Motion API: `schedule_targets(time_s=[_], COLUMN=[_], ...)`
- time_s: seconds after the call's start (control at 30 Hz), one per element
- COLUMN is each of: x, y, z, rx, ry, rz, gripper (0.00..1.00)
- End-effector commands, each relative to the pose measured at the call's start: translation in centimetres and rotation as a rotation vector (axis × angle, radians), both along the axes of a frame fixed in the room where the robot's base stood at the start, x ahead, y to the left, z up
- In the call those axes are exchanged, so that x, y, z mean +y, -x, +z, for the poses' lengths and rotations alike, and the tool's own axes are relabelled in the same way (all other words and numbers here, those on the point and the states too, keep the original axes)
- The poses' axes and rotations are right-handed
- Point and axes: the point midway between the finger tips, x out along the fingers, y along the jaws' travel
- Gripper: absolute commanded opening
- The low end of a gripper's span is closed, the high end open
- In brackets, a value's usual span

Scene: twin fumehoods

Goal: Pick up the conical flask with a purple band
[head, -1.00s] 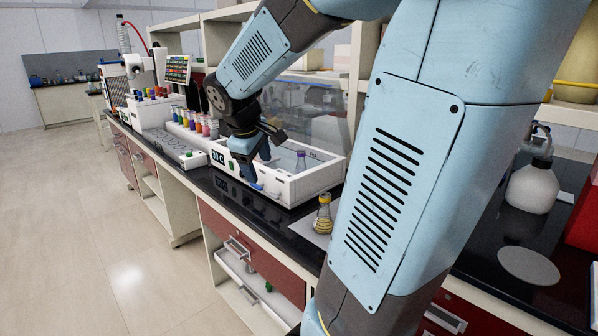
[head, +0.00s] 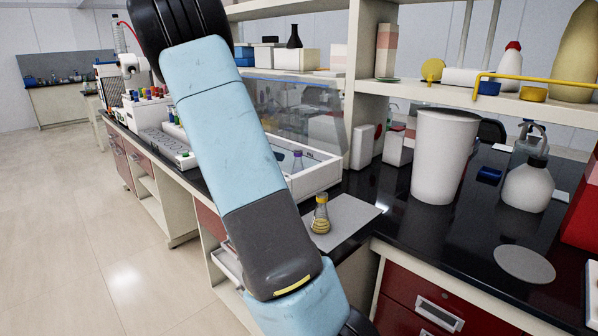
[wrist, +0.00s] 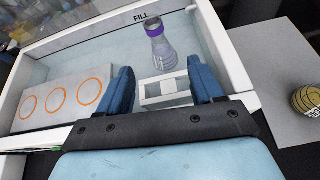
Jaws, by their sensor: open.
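The conical flask with a purple band (wrist: 161,48) stands upright in the white-walled basin (wrist: 225,55), near its rim marked FILL. It also shows small in the head view (head: 298,160). My gripper (wrist: 161,72) is open and empty in the wrist view. Its two blue fingers point toward the flask, which appears beyond and between the tips, not visibly touched. A white slotted frame (wrist: 150,90) shows between the fingers. In the head view my arm hides most of the gripper and part of the basin.
A panel with orange rings (wrist: 62,98) lies left of the fingers. A flask with yellow contents (head: 321,214) stands on a grey mat (head: 352,212) right of the basin. A large white container (head: 443,155) stands farther right. A clear screen (head: 300,115) rises behind the basin.

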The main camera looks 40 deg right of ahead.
Motion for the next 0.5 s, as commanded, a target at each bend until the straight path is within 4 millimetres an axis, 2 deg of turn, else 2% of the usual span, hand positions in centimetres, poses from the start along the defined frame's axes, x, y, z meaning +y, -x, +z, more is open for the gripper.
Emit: schedule_targets(time_s=[0.1,0.27,0.5], x=[-0.6,-1.7,-5.3], y=[-1.0,-1.5,-1.7], z=[-0.4,-0.8,-2.4], rx=[0.055,0.080,0.080], ry=[0.044,0.064,0.063], rz=[0.032,0.045,0.044], gripper=[0.66,0.66,0.66])
